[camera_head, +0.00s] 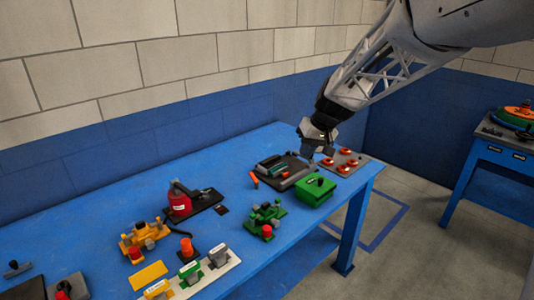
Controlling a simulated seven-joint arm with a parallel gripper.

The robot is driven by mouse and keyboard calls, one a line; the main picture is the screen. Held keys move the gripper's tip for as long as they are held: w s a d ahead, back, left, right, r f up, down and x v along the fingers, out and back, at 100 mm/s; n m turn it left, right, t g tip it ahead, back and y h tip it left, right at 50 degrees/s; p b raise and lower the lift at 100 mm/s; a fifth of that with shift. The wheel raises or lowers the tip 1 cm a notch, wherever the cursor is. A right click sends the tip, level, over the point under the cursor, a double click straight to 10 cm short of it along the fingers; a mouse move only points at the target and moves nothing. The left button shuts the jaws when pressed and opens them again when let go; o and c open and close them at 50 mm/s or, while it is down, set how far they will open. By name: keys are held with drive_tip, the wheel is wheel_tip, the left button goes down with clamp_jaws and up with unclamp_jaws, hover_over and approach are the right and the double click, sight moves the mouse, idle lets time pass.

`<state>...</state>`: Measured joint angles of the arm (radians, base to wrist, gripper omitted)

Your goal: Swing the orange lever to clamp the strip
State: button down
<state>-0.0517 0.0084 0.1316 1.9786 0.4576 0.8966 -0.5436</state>
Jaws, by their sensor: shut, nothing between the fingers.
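My gripper (312,157) hangs from the arm over the far right part of the blue table, close above a dark grey panel (297,182). It is shut and empty. A short orange piece (253,179), perhaps the orange lever, stands tilted at the left side of the dark panel. A thin teal and dark part (270,165) lies on the panel; I cannot tell if it is the strip. My gripper is to the right of the orange piece and apart from it. Whether the gripper touches anything is too small to tell.
A green box (315,191) stands just in front of the dark panel. A grey plate with red knobs (345,161) is to its right, near the table edge. A green fixture (264,218), a red device (179,200) and a yellow fixture (140,241) stand further left.

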drive_tip(key=w+a+f+n+y, duration=0.1)
drive_tip(key=w+a+f, duration=0.25)
drive_tip(key=w, duration=0.45)
drive_tip(key=w+a+f+y, duration=0.1)
drive_tip(key=w+a+f, duration=0.1)
drive_tip(key=w+f, duration=0.45)
drive_tip(key=n+y, duration=0.1)
drive_tip(key=n, duration=0.1)
approach(254, 181)
drive_tip(key=w+d+r, duration=0.1)
drive_tip(key=w, duration=0.4)
drive_tip(key=shift+w+d+r, duration=0.2)
drive_tip(key=shift+w+d, duration=0.15)
drive_tip(key=shift+d, duration=0.05)
drive_tip(key=shift+x, duration=5)
drive_tip(key=shift+s, duration=0.1)
